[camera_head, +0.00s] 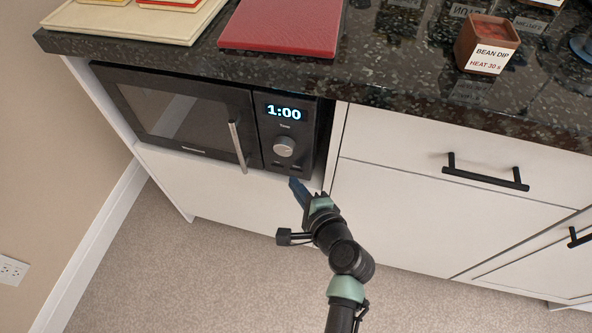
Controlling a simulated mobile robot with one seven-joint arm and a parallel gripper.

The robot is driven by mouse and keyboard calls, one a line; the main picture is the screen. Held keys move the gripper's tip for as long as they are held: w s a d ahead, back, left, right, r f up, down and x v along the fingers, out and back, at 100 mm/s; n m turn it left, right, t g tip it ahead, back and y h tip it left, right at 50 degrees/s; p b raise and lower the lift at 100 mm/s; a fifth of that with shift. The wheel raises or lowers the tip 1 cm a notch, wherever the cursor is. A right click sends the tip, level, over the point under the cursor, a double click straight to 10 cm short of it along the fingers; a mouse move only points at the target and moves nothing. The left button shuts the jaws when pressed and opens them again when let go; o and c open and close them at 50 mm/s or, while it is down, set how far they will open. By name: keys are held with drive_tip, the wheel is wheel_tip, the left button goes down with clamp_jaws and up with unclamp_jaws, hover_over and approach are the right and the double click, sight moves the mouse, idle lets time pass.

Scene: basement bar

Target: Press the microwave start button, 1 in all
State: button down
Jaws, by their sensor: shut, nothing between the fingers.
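The black microwave (170,108) is built into the cabinet below the dark counter, with its door shut. Its control panel (271,135) shows a lit display (284,112) reading 1:00, with a silver knob (284,146) below it. I cannot make out a start button; the lower panel is dark and small in view. A silver door handle (238,146) stands left of the panel. My gripper (295,184) is shut and empty. Its blue fingertips appear just below the lower panel edge, right of the handle; whether they touch anything cannot be told.
A red board (282,26) and a cream board (130,22) lie on the counter (400,75). A box labelled "BEAN DIP HEAT 30 s" (486,44) stands at right. Drawers with black handles (485,172) are right of the microwave. The carpet (190,270) is clear.

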drive_tip(key=shift+w+d, duration=0.1)
drive_tip(key=shift+w, duration=0.15)
